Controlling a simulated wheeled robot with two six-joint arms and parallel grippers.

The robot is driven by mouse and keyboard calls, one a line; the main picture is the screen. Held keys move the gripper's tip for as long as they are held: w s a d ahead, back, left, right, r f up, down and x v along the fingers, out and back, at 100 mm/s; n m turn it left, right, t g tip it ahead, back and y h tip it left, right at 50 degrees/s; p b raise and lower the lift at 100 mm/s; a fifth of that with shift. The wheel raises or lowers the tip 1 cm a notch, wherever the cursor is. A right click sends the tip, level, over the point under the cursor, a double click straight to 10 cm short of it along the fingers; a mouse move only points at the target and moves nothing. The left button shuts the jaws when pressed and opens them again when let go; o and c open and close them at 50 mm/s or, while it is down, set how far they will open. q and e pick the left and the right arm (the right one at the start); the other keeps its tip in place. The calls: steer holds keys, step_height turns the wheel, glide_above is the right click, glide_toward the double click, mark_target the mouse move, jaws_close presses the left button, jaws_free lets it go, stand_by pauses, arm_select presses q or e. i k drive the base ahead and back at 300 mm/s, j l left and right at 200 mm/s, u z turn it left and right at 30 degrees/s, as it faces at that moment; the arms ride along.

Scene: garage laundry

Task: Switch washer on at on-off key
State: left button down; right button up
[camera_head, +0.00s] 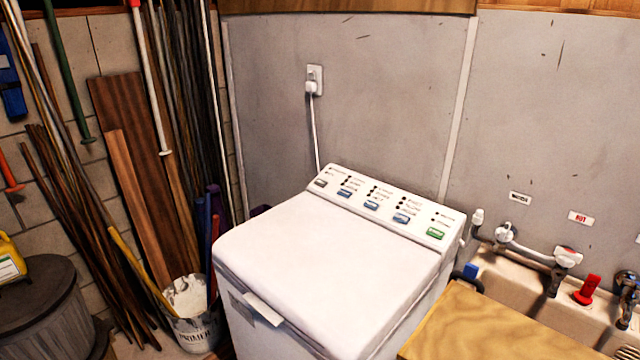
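The white top-loading washer (325,260) stands in the middle of the view with its lid shut. Its raised control panel (388,201) slopes along the back edge. The panel has a grey key (320,183) at the left end, three blue keys, one of them the middle blue key (371,205), and a green key (435,232) at the right end. Small lettering and dark dots sit above the keys. The lettering is too small to read, so I cannot tell which is the on-off key. Neither of my grippers is in view.
A plugged-in wall socket (314,80) has a cord running down behind the washer. A wooden board (485,325) and a sink (520,285) with taps stand at the right. A bucket (195,328) and leaning poles crowd the left. The space above the washer is clear.

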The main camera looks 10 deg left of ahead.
mark_target(319, 182)
steer(key=z, duration=0.8)
steer(key=j+z, duration=0.3)
steer(key=k+j+z, duration=0.1)
steer(key=j+z, duration=0.2)
steer(key=j, duration=0.25)
steer(key=k+j+z, duration=0.1)
steer(key=j+z, duration=0.2)
steer(key=k+j+z, duration=0.15)
steer(key=j+z, duration=0.15)
steer(key=j, duration=0.15)
steer(key=k+j+z, duration=0.15)
steer(key=j+z, duration=0.15)
steer(key=k+j, duration=0.25)
steer(key=j, duration=0.15)
steer(key=k+j, duration=0.2)
steer(key=j, duration=0.15)
steer(key=k+j, duration=0.25)
steer(key=j, duration=0.15)
steer(key=z, duration=0.05)
